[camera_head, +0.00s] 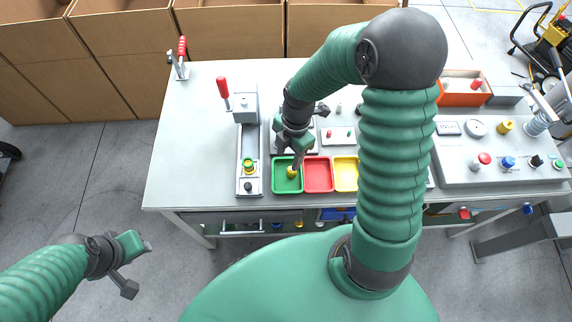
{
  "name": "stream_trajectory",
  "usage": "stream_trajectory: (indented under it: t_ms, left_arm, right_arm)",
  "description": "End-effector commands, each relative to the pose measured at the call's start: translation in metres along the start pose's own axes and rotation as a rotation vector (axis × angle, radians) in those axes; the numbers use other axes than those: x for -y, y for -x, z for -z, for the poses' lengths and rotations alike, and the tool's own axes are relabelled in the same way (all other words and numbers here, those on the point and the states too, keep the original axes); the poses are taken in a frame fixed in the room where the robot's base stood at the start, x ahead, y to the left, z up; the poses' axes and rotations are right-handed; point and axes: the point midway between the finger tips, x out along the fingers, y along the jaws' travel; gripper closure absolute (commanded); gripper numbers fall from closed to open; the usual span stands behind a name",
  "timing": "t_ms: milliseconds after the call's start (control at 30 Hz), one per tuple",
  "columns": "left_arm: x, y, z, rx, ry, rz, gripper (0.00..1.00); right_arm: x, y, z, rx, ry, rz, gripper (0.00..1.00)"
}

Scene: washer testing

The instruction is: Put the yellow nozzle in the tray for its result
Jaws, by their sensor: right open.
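A yellow nozzle (292,173) is in the green tray (278,187), at the front of the table. My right gripper (295,158) is just above it, with its fingers pointing down and open. The fingers partly cover the nozzle, and I cannot tell whether they touch it. A red tray (318,175) and a yellow tray (345,175) stand to the right of the green one and look empty. My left gripper (139,268) is open and empty, low at the left, away from the table.
A test fixture (239,180) with a yellow and green part (249,166) stands left of the trays. A red-handled clamp (223,93) rises behind it. A control panel (500,178) with knobs is at the right. Cardboard boxes (125,45) line the back. The table's left part is clear.

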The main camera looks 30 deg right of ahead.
Motion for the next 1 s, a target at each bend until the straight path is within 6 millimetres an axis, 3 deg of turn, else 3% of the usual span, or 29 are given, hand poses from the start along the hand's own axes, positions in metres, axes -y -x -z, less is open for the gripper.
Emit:
stream_trajectory:
  t_ms: [100,267,367,600,700,800,1000]
  left_arm:
    - [0.000,0.002,0.000,0.000,0.000,0.000,0.64]
    - [0.000,0.002,0.000,0.000,-0.001,0.000,0.64]
    - [0.000,0.002,0.000,0.000,-0.001,0.000,0.64]
    - [0.000,0.002,0.000,0.000,0.000,0.000,0.64]
    - [0.000,0.002,0.000,0.000,0.000,0.000,0.64]
    - [0.000,0.002,0.000,0.000,0.000,0.000,0.64]
    - [0.000,0.002,0.000,0.000,-0.001,0.000,0.64]
  right_arm:
    - [-0.001,0.018,0.000,0.000,-0.001,-0.002,0.51]
    - [0.002,0.027,0.006,0.022,-0.123,-0.011,0.51]
    - [0.009,0.033,0.019,0.060,-0.399,-0.052,0.51]
    - [0.030,0.050,0.054,0.017,-1.270,-0.240,0.51]
    - [0.035,0.053,0.062,-0.039,-1.508,-0.282,0.51]
    - [0.037,0.054,0.065,-0.072,-1.629,-0.298,0.51]
    - [0.038,0.054,0.065,-0.080,-1.658,-0.300,0.51]
